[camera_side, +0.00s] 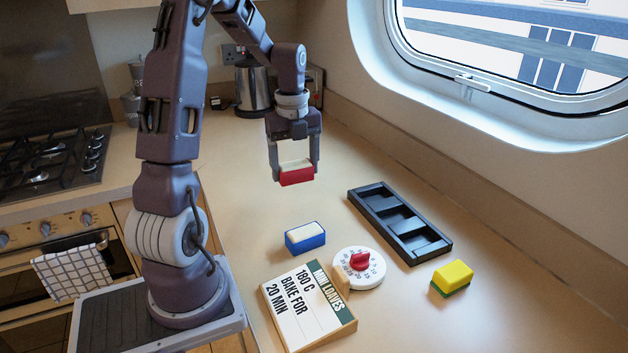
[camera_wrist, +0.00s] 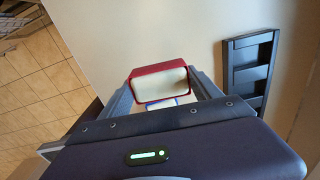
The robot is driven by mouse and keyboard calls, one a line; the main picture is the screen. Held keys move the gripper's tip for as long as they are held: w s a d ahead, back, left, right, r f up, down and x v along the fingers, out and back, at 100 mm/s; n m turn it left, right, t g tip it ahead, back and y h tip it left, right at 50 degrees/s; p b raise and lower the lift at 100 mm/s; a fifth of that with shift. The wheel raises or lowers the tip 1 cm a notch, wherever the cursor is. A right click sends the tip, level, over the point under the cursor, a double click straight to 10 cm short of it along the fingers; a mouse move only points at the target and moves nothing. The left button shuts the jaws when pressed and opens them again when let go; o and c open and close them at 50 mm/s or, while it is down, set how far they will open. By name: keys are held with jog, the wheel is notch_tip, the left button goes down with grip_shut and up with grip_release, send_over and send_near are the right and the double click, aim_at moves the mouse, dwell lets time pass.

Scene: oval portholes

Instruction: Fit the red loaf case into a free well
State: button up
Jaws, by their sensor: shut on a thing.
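The red loaf case (camera_side: 297,173) has a cream filling on top and is held in the air above the counter. My gripper (camera_side: 296,172) is shut on it, one finger at each end. In the wrist view the red case (camera_wrist: 158,83) sits between my fingers. The dark tray (camera_side: 412,253) with several wells lies on the counter to the right of and below my gripper. Its wells look empty. The tray also shows at the right of the wrist view (camera_wrist: 229,73), apart from the case.
A blue loaf case (camera_side: 305,238) with cream filling stands on the counter left of the tray. A white dial timer (camera_side: 358,268) and a recipe board (camera_side: 309,305) stand in front. A yellow and green sponge (camera_side: 452,277) lies near the tray's front end.

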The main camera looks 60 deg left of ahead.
jog(key=w+f, duration=0.1)
jog(key=w, duration=1.1)
send_near(377, 184)
jog(key=s+d+f, duration=0.2)
jog(key=s+d, duration=0.1)
jog(key=d, duration=0.1)
jog(key=shift+s+f, duration=0.1)
jog(key=shift+f, duration=0.05)
jog(key=shift+a+f, duration=0.1)
jog(key=shift+f, duration=1.35)
jog(key=shift+f, duration=0.9)
jog(key=shift+r, duration=0.1)
jog(key=shift+r, duration=0.5)
jog(key=shift+f, duration=0.45)
dwell(0.7)
jog(key=shift+r, duration=0.5)
